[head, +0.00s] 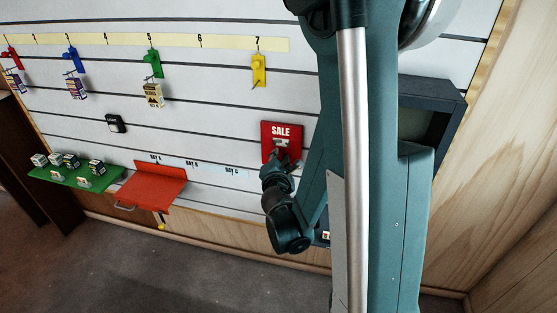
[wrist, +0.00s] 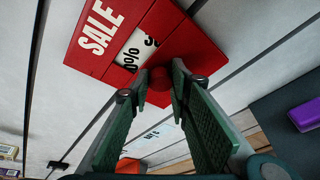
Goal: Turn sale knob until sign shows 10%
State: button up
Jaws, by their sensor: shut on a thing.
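The red SALE sign (head: 281,129) hangs on the slatted wall, left of my arm. In the wrist view the sign (wrist: 90,62) is seen from close up and tilted. Its white window (wrist: 135,50) shows part of a label ending in "0%" and the edge of another marking beside it; the leading digit cannot be read. The red knob (wrist: 160,92) is on the lower part of the sign. My gripper (head: 284,160) is at the sign's lower edge. In the wrist view its two fingers are shut on the knob, one on each side, partly hiding it.
Numbered hooks with a yellow tag (head: 259,71) and green tag (head: 152,64) are higher on the wall. A red shelf (head: 152,187) and green shelf (head: 75,177) stick out at lower left. A dark box (head: 432,95) is right, behind my arm.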

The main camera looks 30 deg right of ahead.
jog(key=shift+m+t, duration=0.3)
jog(key=shift+m, duration=0.4)
jog(key=o, duration=0.9)
jog(key=shift+r, duration=0.15)
